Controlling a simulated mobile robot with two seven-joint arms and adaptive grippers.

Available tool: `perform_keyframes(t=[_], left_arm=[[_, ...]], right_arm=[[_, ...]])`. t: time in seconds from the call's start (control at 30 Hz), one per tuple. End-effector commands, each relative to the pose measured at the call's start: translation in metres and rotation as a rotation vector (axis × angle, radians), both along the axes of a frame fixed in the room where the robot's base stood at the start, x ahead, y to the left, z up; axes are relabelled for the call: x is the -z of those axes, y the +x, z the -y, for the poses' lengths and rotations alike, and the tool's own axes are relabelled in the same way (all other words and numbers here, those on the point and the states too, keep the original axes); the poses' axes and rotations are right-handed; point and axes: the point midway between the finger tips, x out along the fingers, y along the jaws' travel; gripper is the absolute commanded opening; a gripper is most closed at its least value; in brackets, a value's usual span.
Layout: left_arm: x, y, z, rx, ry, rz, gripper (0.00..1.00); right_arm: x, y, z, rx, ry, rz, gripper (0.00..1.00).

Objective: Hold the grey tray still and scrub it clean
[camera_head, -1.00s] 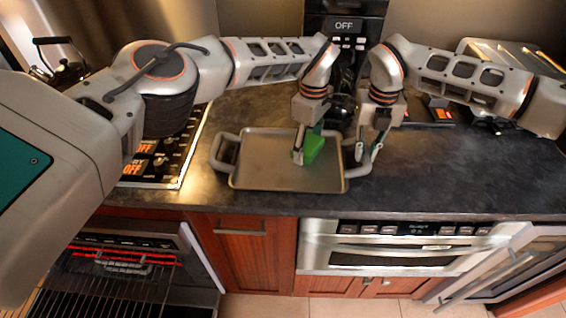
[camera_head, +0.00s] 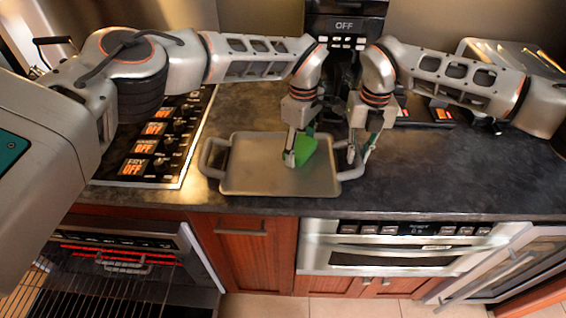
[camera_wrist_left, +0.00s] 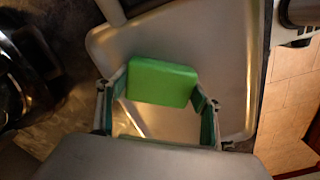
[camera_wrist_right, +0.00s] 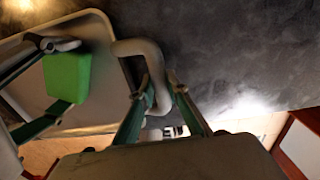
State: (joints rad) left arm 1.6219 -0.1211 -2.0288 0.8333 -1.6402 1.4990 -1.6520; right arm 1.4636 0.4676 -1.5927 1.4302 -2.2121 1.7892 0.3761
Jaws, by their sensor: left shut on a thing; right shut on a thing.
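The grey tray (camera_head: 250,180) lies flat on the dark counter, with a looped handle at each end. My left gripper (camera_head: 292,158) is shut on a green sponge (camera_head: 308,148) over the tray's right half. The sponge also shows between the fingers in the left wrist view (camera_wrist_left: 162,82). It appears to be at the tray surface, but contact is hard to tell. My right gripper (camera_head: 358,158) is shut on the tray's right handle; the handle (camera_wrist_right: 160,85) passes between its fingers in the right wrist view.
A stovetop with knobs (camera_head: 160,140) is left of the tray. An open oven with a wire rack (camera_head: 110,285) is below left. The counter right of the tray (camera_head: 470,175) is clear. A closed microwave drawer (camera_head: 400,250) is under the counter's front edge.

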Motion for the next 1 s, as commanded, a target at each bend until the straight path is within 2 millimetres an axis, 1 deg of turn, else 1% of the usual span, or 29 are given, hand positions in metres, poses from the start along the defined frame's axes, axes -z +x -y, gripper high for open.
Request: perform_keyframes(t=[0.27,0.5,0.63,1.0], left_arm=[[0.001,0.002,-0.004,-0.004,0.006,0.001,0.45],[-0.007,0.002,-0.005,-0.004,0.007,0.003,0.45],[-0.009,0.001,-0.007,-0.004,0.007,0.002,0.45],[-0.009,-0.021,-0.030,-0.004,0.007,0.002,0.45]], right_arm=[[0.000,0.001,0.004,0.009,-0.004,0.000,0.00],[0.000,0.002,0.005,0.012,-0.005,0.001,0.00],[0.000,0.002,0.005,0.012,-0.005,0.001,0.00],[0.000,0.002,0.005,0.012,-0.005,0.002,0.00]])
